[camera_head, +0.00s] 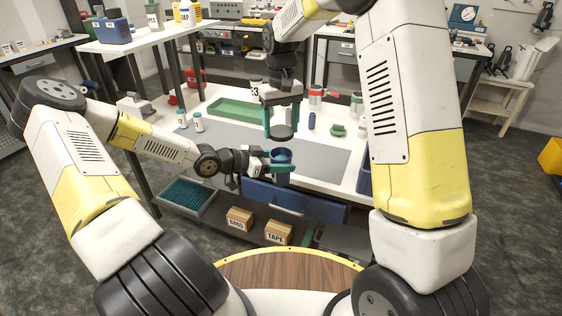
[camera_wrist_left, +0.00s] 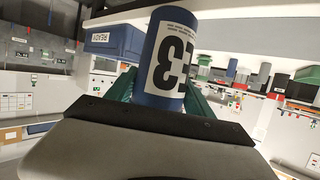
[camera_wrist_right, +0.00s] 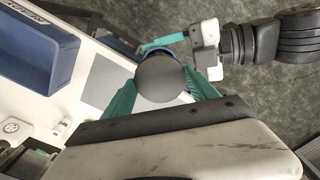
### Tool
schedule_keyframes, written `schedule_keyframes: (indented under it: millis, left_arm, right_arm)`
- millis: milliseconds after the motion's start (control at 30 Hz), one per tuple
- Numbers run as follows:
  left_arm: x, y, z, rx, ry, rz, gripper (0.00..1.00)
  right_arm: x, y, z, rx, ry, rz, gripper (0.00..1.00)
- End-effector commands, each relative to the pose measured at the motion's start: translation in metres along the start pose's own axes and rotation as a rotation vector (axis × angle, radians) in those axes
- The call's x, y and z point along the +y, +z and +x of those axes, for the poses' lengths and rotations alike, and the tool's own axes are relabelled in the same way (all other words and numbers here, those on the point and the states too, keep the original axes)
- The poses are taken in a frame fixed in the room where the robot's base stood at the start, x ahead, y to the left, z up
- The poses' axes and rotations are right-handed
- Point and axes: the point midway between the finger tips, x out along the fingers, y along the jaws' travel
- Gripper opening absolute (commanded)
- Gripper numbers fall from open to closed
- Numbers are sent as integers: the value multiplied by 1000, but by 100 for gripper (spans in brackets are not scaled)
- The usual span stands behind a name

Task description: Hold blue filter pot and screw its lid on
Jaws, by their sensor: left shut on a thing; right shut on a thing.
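The blue filter pot (camera_head: 282,179) is upright in front of the bench edge, with my left gripper (camera_head: 283,162) shut around its side. In the left wrist view the pot (camera_wrist_left: 176,35) shows a white label with large black characters. The dark grey round lid (camera_head: 284,131) is between the teal fingers of my right gripper (camera_head: 281,133), which points down and is shut on it. In the head view the lid is just above the pot's open top, with a small gap. In the right wrist view the lid (camera_wrist_right: 162,80) covers most of the pot; a blue rim edge (camera_wrist_right: 149,50) shows behind it.
The white bench carries a grey mat (camera_head: 325,158), a green tray (camera_head: 222,111), two small white bottles (camera_head: 197,122) and several containers at the right. A blue drawer front (camera_head: 310,208) is below the pot. Boxes labelled BAGS (camera_head: 239,219) and TAPE (camera_head: 277,233) sit on the lower shelf.

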Motion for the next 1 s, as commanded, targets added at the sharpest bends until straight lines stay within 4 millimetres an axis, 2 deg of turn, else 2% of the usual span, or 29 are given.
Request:
schedule_keyframes:
  millis: [367,1000]
  left_arm:
    - [0,0,0,1,0,0,0]
    - [0,0,0,1,0,0,0]
  right_arm:
    - [0,0,32,-1,0,0,29]
    - [0,0,32,1,1,0,29]
